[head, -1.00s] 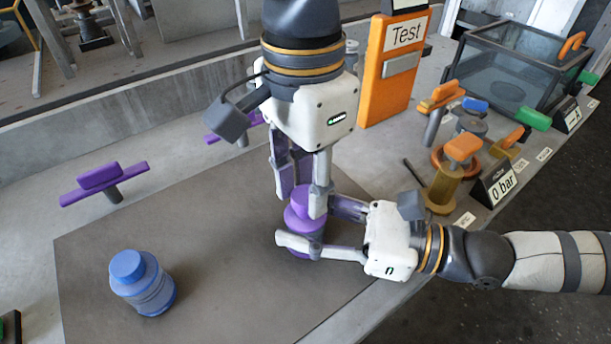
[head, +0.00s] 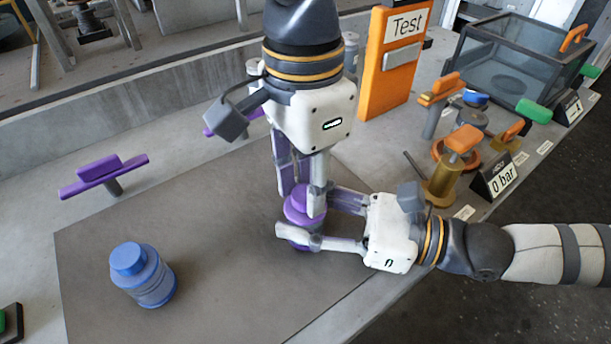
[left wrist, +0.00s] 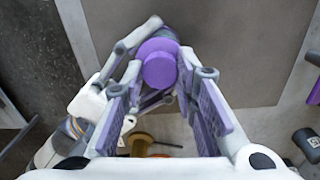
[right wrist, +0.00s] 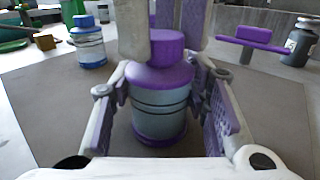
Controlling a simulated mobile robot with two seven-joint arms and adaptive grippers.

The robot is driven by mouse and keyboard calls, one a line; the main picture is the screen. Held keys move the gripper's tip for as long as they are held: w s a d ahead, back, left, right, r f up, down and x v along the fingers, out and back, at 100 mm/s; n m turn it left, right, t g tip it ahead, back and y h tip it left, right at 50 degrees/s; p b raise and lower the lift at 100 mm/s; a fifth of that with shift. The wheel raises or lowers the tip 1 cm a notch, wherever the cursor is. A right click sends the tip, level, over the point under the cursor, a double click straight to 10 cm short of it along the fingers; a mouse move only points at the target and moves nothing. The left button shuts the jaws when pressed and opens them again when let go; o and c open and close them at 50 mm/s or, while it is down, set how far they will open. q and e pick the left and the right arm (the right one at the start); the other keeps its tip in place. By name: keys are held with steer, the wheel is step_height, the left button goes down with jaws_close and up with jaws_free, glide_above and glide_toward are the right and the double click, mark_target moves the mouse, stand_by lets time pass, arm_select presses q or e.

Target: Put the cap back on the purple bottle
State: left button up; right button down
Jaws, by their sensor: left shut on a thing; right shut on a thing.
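The purple bottle (head: 295,214) stands upright on the dark mat; it has a grey body and purple shoulder in the right wrist view (right wrist: 160,103). The purple cap (right wrist: 158,43) rests against the top of the shoulder, level and in line with it. It also shows from above in the left wrist view (left wrist: 159,69). My left gripper (head: 303,196) points down and is shut on the cap. My right gripper (head: 306,219) comes in from the right, level, and is shut on the bottle body. The neck and any thread are hidden.
A blue bottle (head: 145,275) stands on the mat (head: 215,275) at the left. Purple-handled valves (head: 103,173), an orange Test panel (head: 392,62), a glass tank (head: 515,65) and orange-handled valves (head: 461,140) stand around. The mat's left and front are mostly free.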

arm_select(q)
steer(key=m, duration=1.7)
steer(key=shift+m, duration=0.4)
steer(key=m, duration=0.7)
steer(key=shift+f+m, duration=0.1)
steer(key=shift+m, duration=0.3)
steer(key=m, duration=0.3)
steer(key=shift+m, duration=0.3)
steer(key=m, duration=0.3)
steer(key=shift+m, duration=0.3)
steer(key=m, duration=0.5)
